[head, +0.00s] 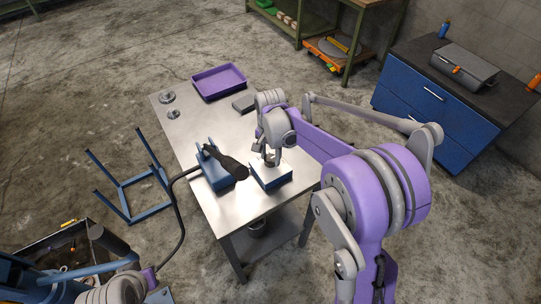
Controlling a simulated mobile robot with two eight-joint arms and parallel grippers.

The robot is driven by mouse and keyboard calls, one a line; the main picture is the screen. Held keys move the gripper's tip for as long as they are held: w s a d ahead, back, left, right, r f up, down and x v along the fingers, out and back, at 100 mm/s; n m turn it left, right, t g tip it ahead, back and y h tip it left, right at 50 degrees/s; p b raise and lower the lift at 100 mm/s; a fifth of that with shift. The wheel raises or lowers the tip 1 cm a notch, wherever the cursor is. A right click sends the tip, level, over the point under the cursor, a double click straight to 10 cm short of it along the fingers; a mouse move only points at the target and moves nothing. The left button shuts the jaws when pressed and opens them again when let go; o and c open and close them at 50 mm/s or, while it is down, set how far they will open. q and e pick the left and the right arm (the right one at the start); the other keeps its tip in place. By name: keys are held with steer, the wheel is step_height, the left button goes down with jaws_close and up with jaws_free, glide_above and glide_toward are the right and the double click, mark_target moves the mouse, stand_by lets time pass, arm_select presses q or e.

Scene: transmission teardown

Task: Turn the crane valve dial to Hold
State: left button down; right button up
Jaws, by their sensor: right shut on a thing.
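The jaws and arm hide most of that part, and no dial marks or Hold label can be read. My left gripper is not in view; only a bit of what looks like my left arm shows at the bottom left.
Left of the box is a blue unit (214,178) with a thick black handle (235,168) and a dark hose (181,215). A purple tray (219,83), a grey block (244,103) and round metal parts (168,97) lie farther back. A blue frame (126,200) stands left.

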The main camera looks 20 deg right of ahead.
jaws_close()
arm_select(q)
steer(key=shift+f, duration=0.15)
arm_select(e)
steer(key=shift+n, duration=0.3)
steer(key=n+b, duration=0.1)
steer(key=n, duration=0.1)
steer(key=shift+n, duration=0.3)
steer(key=n+b, duration=0.1)
steer(key=n, duration=0.3)
steer(key=shift+n, duration=0.3)
steer(key=n, duration=0.5)
steer(key=shift+b, duration=0.4)
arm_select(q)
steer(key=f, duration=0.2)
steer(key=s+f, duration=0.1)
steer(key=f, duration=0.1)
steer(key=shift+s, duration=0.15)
arm_select(e)
steer(key=n, duration=0.5)
